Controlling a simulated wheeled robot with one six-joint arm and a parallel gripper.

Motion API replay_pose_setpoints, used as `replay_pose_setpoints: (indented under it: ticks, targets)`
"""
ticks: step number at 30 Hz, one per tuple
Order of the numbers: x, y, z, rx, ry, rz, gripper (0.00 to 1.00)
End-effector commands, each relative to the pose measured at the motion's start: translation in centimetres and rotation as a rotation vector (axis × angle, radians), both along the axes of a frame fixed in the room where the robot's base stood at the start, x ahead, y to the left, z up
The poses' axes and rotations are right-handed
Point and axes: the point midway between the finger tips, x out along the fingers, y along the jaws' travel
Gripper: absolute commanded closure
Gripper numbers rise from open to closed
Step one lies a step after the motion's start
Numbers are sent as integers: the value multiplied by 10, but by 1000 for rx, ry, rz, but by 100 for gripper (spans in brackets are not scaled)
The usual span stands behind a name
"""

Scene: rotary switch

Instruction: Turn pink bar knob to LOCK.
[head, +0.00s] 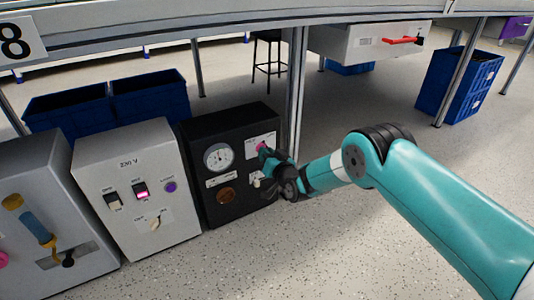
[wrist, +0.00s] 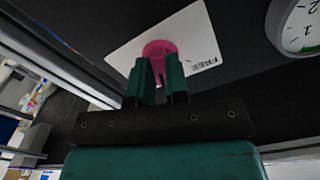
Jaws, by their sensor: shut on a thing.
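The pink bar knob (wrist: 160,48) is on a white label plate (wrist: 205,40) on the black panel box (head: 205,125). The word FREE shows upside down on the plate in the wrist view. The LOCK mark cannot be made out. My gripper (wrist: 160,80) is shut on the knob, with a green finger on each side of its bar. In the head view the knob (head: 261,147) is a small pink spot at the tip of my gripper (head: 264,156). The bar itself is mostly hidden between the fingers, so its exact angle cannot be told.
The same box has a round gauge (head: 218,157), a brown knob (head: 226,195) and a white switch (head: 257,180) just below my gripper. A grey box (head: 140,185) stands to its left. A metal post (head: 296,90) stands close on the right.

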Motion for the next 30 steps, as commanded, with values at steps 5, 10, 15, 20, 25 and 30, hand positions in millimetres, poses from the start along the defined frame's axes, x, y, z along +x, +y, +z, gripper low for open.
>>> replay_pose_setpoints:
  ticks: [5, 10, 15, 20, 25, 30]
  targets:
    - [0, -1, 0, 123, 84, -3, 100]
    - [0, -1, 0, 221, 151, -3, 100]
    - [0, -1, 0, 292, 198, -3, 100]
    - [0, -1, 0, 333, 226, -3, 100]
    - [0, -1, 0, 352, 239, -3, 100]
    - [0, -1, 0, 357, 243, -3, 100]
